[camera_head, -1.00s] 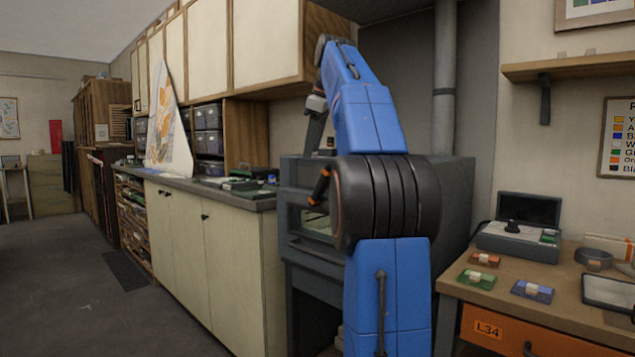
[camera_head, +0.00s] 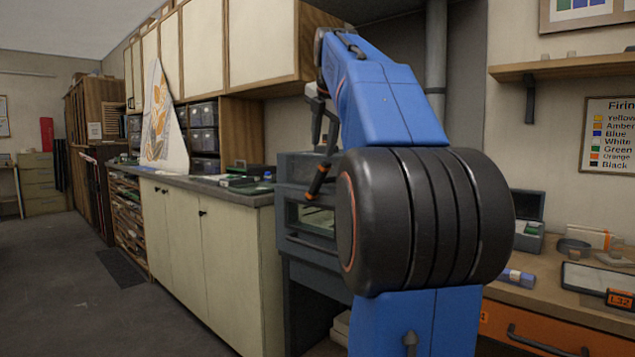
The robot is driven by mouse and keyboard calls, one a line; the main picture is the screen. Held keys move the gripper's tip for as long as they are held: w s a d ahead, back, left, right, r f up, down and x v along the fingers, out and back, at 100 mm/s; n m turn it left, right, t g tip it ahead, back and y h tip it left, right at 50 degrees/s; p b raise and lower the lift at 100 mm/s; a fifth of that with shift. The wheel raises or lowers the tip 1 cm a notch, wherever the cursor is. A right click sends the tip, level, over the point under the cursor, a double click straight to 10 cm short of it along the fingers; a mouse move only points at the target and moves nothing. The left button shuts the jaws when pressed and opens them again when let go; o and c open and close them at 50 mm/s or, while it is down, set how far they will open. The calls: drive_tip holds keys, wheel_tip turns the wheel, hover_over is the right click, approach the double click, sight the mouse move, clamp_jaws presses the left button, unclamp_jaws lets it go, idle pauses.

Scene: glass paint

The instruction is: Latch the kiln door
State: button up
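The grey kiln (camera_head: 295,168) stands in the middle, largely hidden behind my blue and black arm. The left part of its front shows, with a pale window (camera_head: 315,220) in what looks like the door. A black lever with an orange band (camera_head: 317,181), apparently the latch handle, slants in front of it above the window. I cannot tell whether the door is fully closed. My gripper (camera_head: 326,140) hangs dark and small at the far end of the arm, just above the lever. Whether it touches the lever, and its finger opening, cannot be made out.
A long cream cabinet with a grey counter (camera_head: 225,185) runs along the left of the kiln. A wooden desk (camera_head: 540,310) with a tablet and a case stands at the right.

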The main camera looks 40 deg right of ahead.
sight(318, 188)
drive_tip(key=x, duration=1.5)
drive_tip(key=shift+w+d+f, duration=0.1)
drive_tip(key=shift+w+f, duration=0.05)
clamp_jaws()
